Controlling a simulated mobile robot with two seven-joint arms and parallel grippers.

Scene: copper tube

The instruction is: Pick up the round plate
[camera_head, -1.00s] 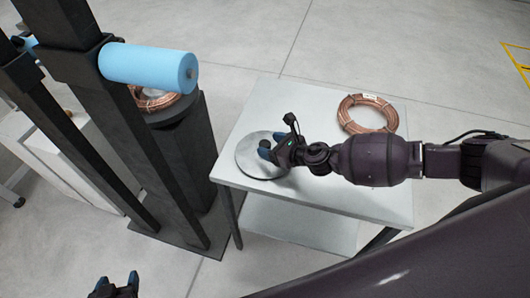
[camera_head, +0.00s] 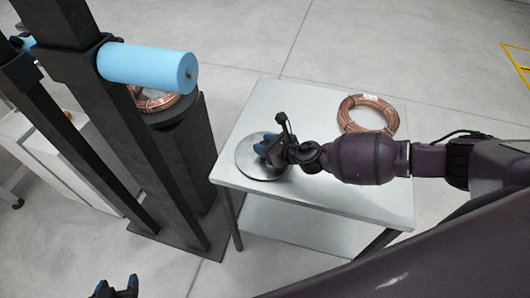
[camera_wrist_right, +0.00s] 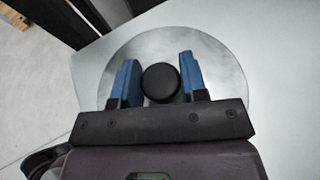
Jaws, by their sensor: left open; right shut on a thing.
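The round plate (camera_head: 246,162) is a grey metal disc at the left end of the small table. It also shows in the right wrist view (camera_wrist_right: 228,68), with a black round knob (camera_wrist_right: 160,83) at its middle. My right gripper (camera_head: 264,147) is over the plate, its blue fingers (camera_wrist_right: 158,80) on either side of the knob and shut on it. The plate looks flat on the tabletop; I cannot tell any small gap beneath. My left gripper (camera_head: 117,287) is open and empty at the bottom left, away from the table.
The pale table (camera_head: 300,110) carries a copper tube coil (camera_head: 368,114) at its back right. Left of the table stands a dark rack (camera_head: 120,130) with a blue roll (camera_head: 148,66). Another copper coil (camera_head: 152,102) rests on a black column there. The tabletop's middle is clear.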

